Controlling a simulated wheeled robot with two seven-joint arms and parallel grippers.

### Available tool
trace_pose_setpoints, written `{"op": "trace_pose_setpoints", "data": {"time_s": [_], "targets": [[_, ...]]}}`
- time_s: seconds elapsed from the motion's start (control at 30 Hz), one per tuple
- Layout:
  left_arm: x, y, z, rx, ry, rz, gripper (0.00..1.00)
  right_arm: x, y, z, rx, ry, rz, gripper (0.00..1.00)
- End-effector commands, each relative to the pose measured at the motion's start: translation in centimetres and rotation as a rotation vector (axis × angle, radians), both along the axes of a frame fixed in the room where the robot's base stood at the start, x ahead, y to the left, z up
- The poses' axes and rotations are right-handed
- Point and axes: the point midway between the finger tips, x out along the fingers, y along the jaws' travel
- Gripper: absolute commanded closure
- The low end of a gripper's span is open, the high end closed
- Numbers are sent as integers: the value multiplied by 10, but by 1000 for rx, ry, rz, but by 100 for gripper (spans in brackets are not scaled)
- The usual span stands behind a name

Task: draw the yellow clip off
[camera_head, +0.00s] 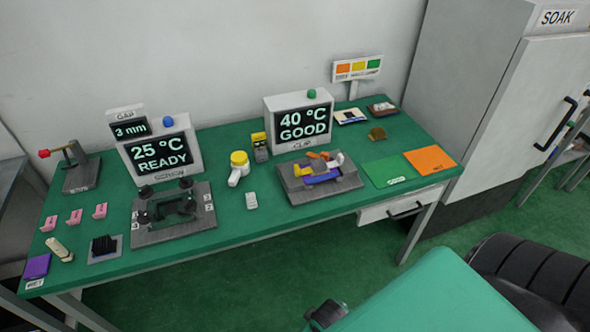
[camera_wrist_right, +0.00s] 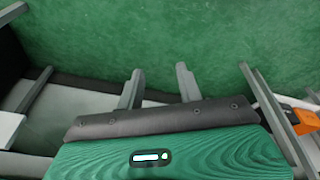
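The clip fixture is a grey plate (camera_head: 350,187) below the "40 °C GOOD" display in the head view. On it sit a purple-blue bar (camera_head: 322,178), an orange lever (camera_head: 318,155) and a pale block. A small yellow piece (camera_head: 302,170) at the bar's left end looks like the yellow clip; its exact hold is too small to tell. My right gripper (camera_wrist_right: 160,78) is open and empty in the right wrist view, over green floor, away from the fixture. My left gripper is not in view.
A second grey fixture (camera_head: 150,236) stands left, under the "25 °C READY" display (camera_head: 160,152). A yellow-capped bottle (camera_head: 239,168) and a yellow-black device (camera_head: 260,148) stand between the fixtures. Green (camera_head: 388,172) and orange (camera_head: 430,160) mats lie right. A tall cabinet (camera_head: 470,90) borders the table.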

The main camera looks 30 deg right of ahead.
Motion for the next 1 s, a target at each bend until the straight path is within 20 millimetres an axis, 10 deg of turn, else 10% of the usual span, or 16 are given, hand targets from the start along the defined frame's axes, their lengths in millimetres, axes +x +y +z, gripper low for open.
{"op": "trace_pose_setpoints", "data": {"time_s": [0.3, 0.67, 1.0], "targets": [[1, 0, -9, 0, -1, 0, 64, 64, -23, 145, -268, -200, 452, 64], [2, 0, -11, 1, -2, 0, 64, 170, -73, 211, -992, -305, 1311, 64], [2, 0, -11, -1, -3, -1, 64, 253, -149, 252, -1708, -35, 1946, 64]]}}
